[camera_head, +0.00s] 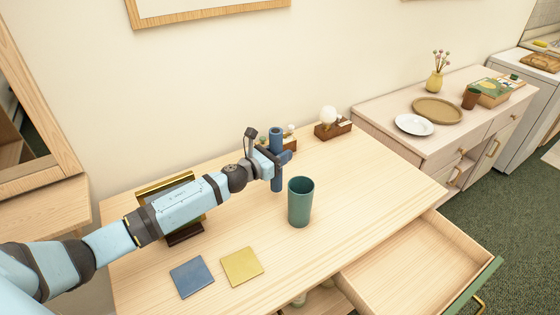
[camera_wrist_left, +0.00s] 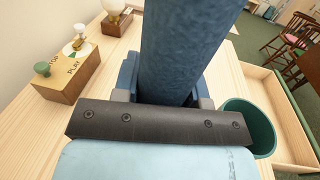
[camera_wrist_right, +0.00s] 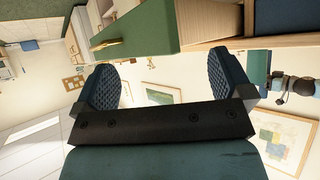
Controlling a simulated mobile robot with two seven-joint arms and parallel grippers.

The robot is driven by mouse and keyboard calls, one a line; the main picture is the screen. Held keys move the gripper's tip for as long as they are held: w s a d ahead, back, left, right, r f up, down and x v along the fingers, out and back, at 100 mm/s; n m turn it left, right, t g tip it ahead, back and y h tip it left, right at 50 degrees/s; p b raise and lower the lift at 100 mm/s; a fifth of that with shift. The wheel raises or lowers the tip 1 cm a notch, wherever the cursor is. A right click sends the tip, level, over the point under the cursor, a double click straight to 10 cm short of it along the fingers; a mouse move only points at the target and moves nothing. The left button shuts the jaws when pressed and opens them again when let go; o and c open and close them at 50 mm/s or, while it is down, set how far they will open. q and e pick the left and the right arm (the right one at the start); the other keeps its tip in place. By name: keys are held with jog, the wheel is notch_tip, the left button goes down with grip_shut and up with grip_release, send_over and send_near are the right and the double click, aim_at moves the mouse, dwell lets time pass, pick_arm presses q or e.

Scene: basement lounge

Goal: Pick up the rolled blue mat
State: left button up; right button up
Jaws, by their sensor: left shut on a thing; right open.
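The rolled blue mat (camera_head: 276,144) stands upright at the back of the light wooden table (camera_head: 350,188). My left gripper (camera_head: 276,160) is shut around it, and the arm hides part of it. In the left wrist view the mat (camera_wrist_left: 188,45) rises between the two fingers of the left gripper (camera_wrist_left: 165,88). I cannot tell whether its lower end touches the table. My right gripper (camera_wrist_right: 180,85) shows only in its own wrist view, open and empty, with its fingers wide apart.
A green cup (camera_head: 301,203) stands close to the mat's right front. Blue (camera_head: 192,276) and yellow (camera_head: 241,266) squares lie in front. A wooden block with knobs (camera_wrist_left: 68,75) and a lamp (camera_head: 331,122) stand behind. An open drawer (camera_head: 420,262) juts out at right.

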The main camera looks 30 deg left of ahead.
aim_at(280, 129)
pick_arm(q)
notch_tip(280, 129, up, 16)
jog(key=p, duration=0.3)
jog(key=shift+f, duration=0.25)
jog(key=shift+s, duration=0.1)
